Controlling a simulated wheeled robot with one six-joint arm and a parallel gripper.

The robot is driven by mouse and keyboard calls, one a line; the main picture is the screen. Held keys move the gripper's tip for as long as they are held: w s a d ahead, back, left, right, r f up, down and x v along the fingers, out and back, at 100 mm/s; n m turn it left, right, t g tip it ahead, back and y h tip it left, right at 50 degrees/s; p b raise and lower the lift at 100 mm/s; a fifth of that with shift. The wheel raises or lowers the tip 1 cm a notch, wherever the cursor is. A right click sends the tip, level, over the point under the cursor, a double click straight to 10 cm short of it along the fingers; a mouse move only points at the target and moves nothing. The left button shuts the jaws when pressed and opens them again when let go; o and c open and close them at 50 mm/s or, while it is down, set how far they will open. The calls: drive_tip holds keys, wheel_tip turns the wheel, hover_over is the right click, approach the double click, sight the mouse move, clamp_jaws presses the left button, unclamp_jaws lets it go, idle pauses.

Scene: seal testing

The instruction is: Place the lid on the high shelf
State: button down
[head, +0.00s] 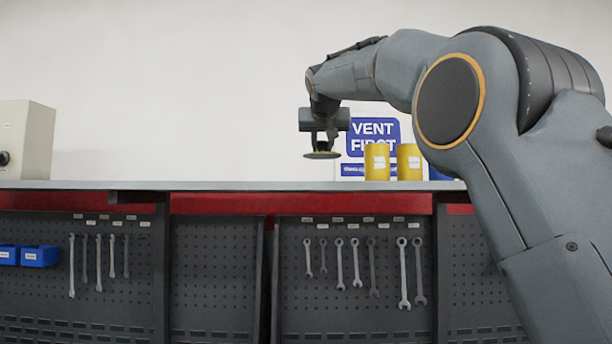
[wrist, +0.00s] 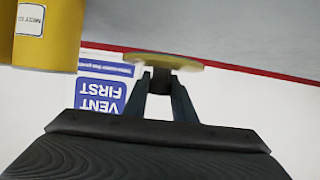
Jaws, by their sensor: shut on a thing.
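The lid (head: 322,155) is a thin yellow disc with a dark knob. My gripper (head: 322,142) points down and is shut on the knob, with the disc level beneath it. In the wrist view the lid (wrist: 190,63) shows edge-on past the fingertips (wrist: 162,85). The high shelf (head: 230,185) is a long grey slab seen nearly edge-on. The lid is above the shelf's level in the head view, with wall visible between them. How far back over the shelf it is, I cannot tell. The shelf surface (wrist: 235,30) fills the upper part of the upside-down wrist view.
Two yellow canisters (head: 377,161) (head: 409,161) stand on the shelf right of the lid, before a blue and white "VENT FIRST" sign (head: 374,126). A beige box (head: 25,140) stands at far left. Shelf between is clear. Wrenches (head: 403,272) hang on pegboard below.

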drive_tip(key=shift+s+a+f, duration=0.1)
drive_tip(key=shift+a+f, duration=0.05)
drive_tip(key=shift+f, duration=0.45)
drive_tip(key=shift+a+f, duration=0.1)
drive_tip(key=shift+f, duration=0.45)
drive_tip(key=shift+f+p, duration=0.45)
drive_tip(key=shift+f, duration=1.85)
drive_tip(key=shift+f, duration=0.2)
drive_tip(key=c, duration=1.5)
unclamp_jaws()
drive_tip(key=shift+o, duration=0.2)
drive_tip(key=shift+r, duration=0.15)
drive_tip(key=shift+s+r, duration=0.15)
drive_tip(key=b+v, duration=0.4)
drive_tip(key=v, duration=0.7)
drive_tip(key=shift+s+d+b, duration=0.15)
drive_tip(key=shift+s+b, duration=0.1)
drive_tip(key=shift+b, duration=0.05)
